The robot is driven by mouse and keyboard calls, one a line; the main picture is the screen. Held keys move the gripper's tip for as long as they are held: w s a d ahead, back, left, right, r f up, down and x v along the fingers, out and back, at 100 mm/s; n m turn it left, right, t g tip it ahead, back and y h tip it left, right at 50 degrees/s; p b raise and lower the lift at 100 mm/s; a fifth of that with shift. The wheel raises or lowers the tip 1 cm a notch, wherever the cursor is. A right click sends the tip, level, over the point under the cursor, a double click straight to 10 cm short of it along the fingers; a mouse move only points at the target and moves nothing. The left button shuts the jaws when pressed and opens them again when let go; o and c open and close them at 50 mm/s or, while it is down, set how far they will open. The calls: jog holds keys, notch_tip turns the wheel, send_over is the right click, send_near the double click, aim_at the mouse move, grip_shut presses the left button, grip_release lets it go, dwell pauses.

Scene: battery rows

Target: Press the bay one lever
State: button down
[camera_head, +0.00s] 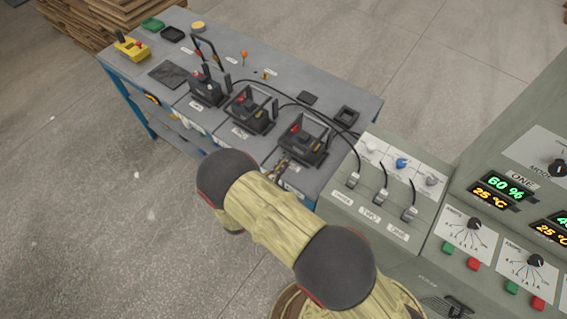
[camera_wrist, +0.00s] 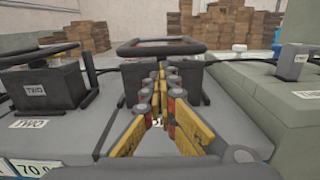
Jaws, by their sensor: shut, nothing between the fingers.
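The bay in front of my gripper is the rightmost of three battery bays on the bench, a dark battery (camera_head: 301,143) in a black holder. Its label is mostly hidden by my fingers in the wrist view. Its lever, a black loop handle (camera_wrist: 128,47), lies low and roughly level across the battery top; it also shows in the head view (camera_head: 318,121). My gripper (camera_wrist: 160,77) has its yellow fingers together and empty, in front of the battery and below the loop in the picture. In the head view my gripper (camera_head: 281,166) is at the bench's near edge; contact cannot be told.
Bay two's battery (camera_wrist: 40,88) stands to the left, and the third bay (camera_head: 205,88) has its handle raised. A green-grey cabinet (camera_head: 345,205) with plugs, cables and knobs stands close on the right. Several loose items lie at the bench's far left.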

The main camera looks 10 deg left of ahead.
jog(key=shift+r, duration=0.15)
jog(key=shift+s+r+g+p, duration=0.1)
jog(key=shift+r+g+p, duration=0.2)
jog(key=shift+r+p, duration=0.4)
jog(key=shift+p, duration=0.3)
notch_tip(320, 180, up, 11)
jog(key=w+g+y+p, duration=0.2)
jog(key=g+p, duration=0.4)
jog(key=p, duration=0.6)
jog(key=w+d+r+g+y+p, duration=0.2)
jog(key=w+d+r+g+p, duration=0.2)
jog(key=w+r+p, duration=0.5)
jog(key=shift+w+d+g+y+p, duration=0.3)
jog(key=shift+w+d+p, duration=0.15)
jog(key=shift+p, duration=0.55)
jog(key=shift+w+d, duration=0.1)
jog(key=shift+w, duration=0.05)
